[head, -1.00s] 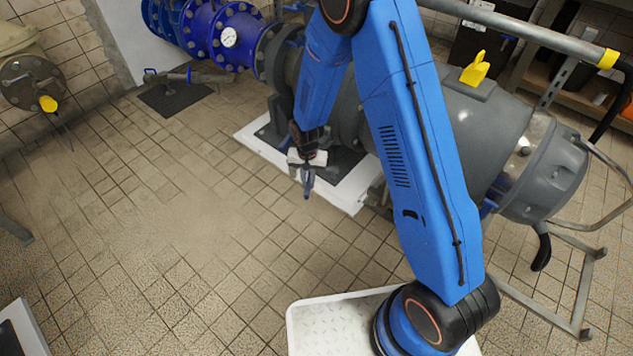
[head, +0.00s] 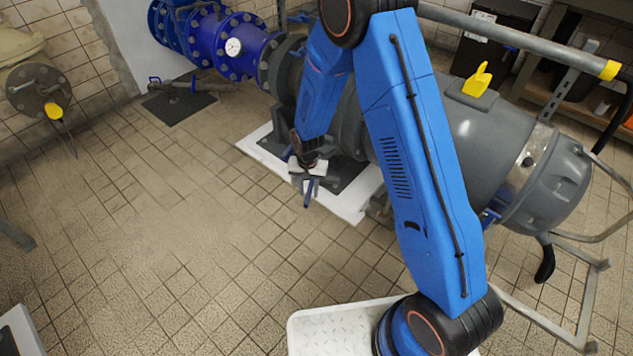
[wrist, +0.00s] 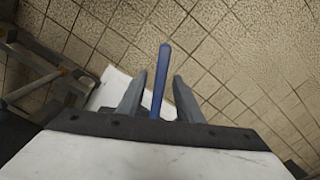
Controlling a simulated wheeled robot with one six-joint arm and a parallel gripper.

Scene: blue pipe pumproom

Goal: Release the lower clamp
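My gripper (head: 308,187) hangs in front of the pump's white plinth, fingers pointing down. In the wrist view my gripper (wrist: 159,82) has two grey fingers standing apart. A slim blue lever (wrist: 163,72) lies between them, reaching past the fingertips, with a visible gap on each side. The lever also shows in the head view (head: 308,194). I cannot tell what its base joins or whether it belongs to the lower clamp. Another small blue part (head: 492,213) shows low on the grey pump (head: 487,135), partly behind my arm.
The white plinth (head: 347,206) lies under the pump. A grey pipe frame (head: 545,318) stands at the lower right. A blue flanged pipe (head: 215,40) with a gauge is at the back. Tiled floor (head: 170,210) on the left is clear.

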